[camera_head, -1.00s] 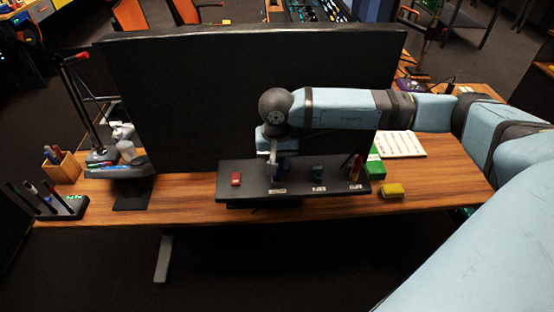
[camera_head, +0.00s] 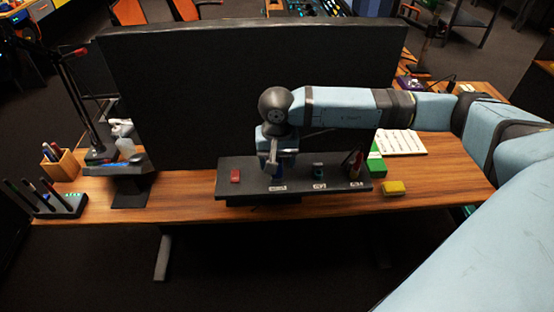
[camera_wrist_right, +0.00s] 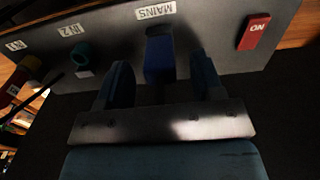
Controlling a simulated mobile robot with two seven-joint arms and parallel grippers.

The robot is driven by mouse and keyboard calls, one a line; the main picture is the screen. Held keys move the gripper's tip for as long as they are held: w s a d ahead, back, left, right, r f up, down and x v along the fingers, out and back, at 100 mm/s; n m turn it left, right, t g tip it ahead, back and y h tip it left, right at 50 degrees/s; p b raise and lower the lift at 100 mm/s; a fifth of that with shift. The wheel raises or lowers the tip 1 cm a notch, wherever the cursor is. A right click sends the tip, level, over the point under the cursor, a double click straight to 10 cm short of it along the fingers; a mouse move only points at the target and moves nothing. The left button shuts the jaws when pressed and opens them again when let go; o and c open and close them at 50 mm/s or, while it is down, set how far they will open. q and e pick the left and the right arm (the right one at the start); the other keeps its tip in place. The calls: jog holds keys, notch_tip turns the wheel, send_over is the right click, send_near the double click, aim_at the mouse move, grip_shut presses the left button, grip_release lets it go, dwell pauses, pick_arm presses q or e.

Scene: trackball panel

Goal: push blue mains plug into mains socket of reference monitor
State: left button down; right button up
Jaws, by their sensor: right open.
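The blue mains plug (camera_wrist_right: 159,58) stands at the MAINS label (camera_wrist_right: 155,11) on the dark panel of the reference monitor (camera_wrist_right: 205,20). How deep it sits in the mains socket cannot be told, as the plug hides the socket. My right gripper (camera_wrist_right: 163,78) is open, with one finger on each side of the plug and a visible gap to both. In the head view my right gripper (camera_head: 272,161) is over the panel (camera_head: 340,188), partly hiding the plug. My left gripper is not in view.
On the panel, a red ON switch (camera_wrist_right: 256,31) is on one side of the plug and a teal plug (camera_wrist_right: 81,55) at IN 2 on the other. The big black screen (camera_head: 190,100) rises behind.

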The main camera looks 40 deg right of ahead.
notch_tip(320, 180, up, 14)
jog(key=shift+f+b, duration=0.2)
jog(key=shift+b, duration=0.25)
